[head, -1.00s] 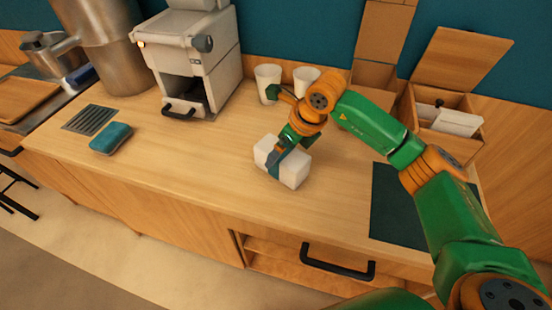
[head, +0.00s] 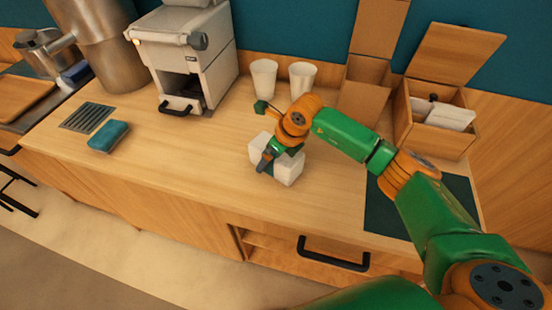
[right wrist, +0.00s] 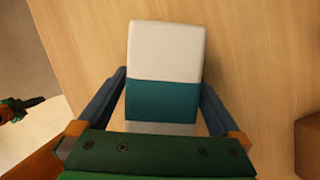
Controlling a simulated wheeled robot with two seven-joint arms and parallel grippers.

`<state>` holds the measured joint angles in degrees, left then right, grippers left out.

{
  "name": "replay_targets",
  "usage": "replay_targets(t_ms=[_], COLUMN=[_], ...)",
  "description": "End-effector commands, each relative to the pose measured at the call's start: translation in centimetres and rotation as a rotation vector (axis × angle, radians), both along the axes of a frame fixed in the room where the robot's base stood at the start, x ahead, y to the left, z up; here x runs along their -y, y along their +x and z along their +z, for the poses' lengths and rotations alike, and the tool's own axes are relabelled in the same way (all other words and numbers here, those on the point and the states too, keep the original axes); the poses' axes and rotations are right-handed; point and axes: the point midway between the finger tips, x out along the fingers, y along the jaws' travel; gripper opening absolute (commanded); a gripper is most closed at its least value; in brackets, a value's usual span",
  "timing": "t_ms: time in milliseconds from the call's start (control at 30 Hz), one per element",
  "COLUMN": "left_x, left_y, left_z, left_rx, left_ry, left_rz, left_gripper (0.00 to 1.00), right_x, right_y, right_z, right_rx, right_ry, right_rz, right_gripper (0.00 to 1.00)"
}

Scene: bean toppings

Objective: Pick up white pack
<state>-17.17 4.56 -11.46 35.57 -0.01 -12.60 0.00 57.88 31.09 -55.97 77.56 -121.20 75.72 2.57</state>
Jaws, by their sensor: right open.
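The white pack (head: 288,172) is a white block with a teal band, lying on the wooden counter in the middle of the head view. It also fills the upper middle of the right wrist view (right wrist: 165,50). My right gripper (head: 275,155) is over the pack from above. In the right wrist view its open fingers (right wrist: 163,85) stand on either side of the teal band, with slim gaps visible. The arm hides part of the pack in the head view. A green and orange part (right wrist: 18,108) at the left edge of the right wrist view may be my left arm; its jaws are unclear.
Two white cups (head: 264,78) stand behind the pack, beside a white coffee machine (head: 190,60). A teal sponge (head: 109,136) lies at left. A dark mat (head: 385,210) and an open wooden box (head: 435,135) are at right.

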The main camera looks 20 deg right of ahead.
Motion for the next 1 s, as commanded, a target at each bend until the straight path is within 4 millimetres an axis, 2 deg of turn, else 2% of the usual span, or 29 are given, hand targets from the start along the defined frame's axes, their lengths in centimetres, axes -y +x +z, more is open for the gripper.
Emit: replay_targets(t_ms=[300, 600, 633, 800, 933, 1000], left_x=[0.0, 0.0, 0.0, 0.0, 0.0, 0.0], left_y=[0.0, 0.0, 0.0, 0.0, 0.0, -0.1], left_z=[-0.1, -0.1, -0.1, 0.0, 0.9, 0.2], left_rx=[0.0, 0.0, -0.001, -0.001, -0.001, -0.001], left_ry=[0.0, 0.0, 0.0, 0.0, 0.0, 0.0], left_rz=[0.0, 0.0, 0.0, 0.0, 0.0, 0.0], left_gripper=[0.0, 0.0, 0.0, 0.0, 0.0, 0.0], right_x=[0.0, 0.0, 0.0, 0.0, 0.0, 0.0], right_y=[0.0, 0.0, 0.0, 0.0, 0.0, 0.1], right_z=[-0.1, -0.1, -0.1, 0.0, 0.9, 1.6], right_rx=[0.0, 0.0, 0.0, 0.0, -0.001, 0.004], right_ry=[0.0, 0.0, 0.0, 0.0, 0.001, 0.001], right_rz=[0.0, 0.0, 0.0, 0.0, 0.0, 0.001], right_gripper=[1.0, 0.19, 0.13, 0.13, 0.13, 0.13])
